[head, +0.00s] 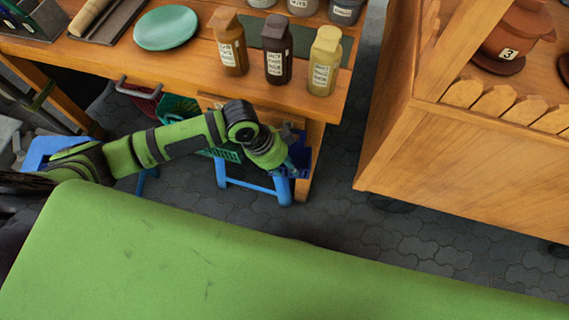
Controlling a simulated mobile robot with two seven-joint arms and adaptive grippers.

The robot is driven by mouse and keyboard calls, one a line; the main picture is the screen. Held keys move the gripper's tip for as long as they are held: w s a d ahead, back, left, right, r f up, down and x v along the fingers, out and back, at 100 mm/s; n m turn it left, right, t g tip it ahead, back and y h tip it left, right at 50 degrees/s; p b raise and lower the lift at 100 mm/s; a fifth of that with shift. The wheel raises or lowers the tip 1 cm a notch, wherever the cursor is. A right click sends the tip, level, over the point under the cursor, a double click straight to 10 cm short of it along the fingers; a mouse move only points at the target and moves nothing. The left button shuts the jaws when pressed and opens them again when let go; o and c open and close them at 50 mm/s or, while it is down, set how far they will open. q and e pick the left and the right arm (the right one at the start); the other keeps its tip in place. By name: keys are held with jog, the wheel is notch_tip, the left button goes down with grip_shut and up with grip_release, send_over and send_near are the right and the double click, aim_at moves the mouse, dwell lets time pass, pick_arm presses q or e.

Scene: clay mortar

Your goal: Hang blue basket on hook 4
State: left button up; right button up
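My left arm reaches in from the left, and its gripper (291,146) is low at the front right corner of the wooden table. A small dark blue latticed piece, which looks like part of the blue basket (290,172), shows just below the gripper. The fingers are small and dark, so I cannot tell whether they are shut on it. A red basket (145,101) and a green basket (178,108) hang under the table's front edge, partly behind my arm. Hook 4 cannot be made out. My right gripper is not in view.
A blue stool (284,189) stands under the table corner beside the gripper. The wooden table (190,60) bears several bottles and a green plate (166,28). A wooden cabinet (450,155) stands at right, with bare paved floor (335,195) between. My green body fills the foreground.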

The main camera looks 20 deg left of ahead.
pick_arm(q)
jog(key=w+v, duration=0.1)
jog(key=v, duration=1)
jog(key=shift+s+a+r, duration=0.2)
jog(key=shift+s+r, duration=0.2)
jog(key=shift+s, duration=0.1)
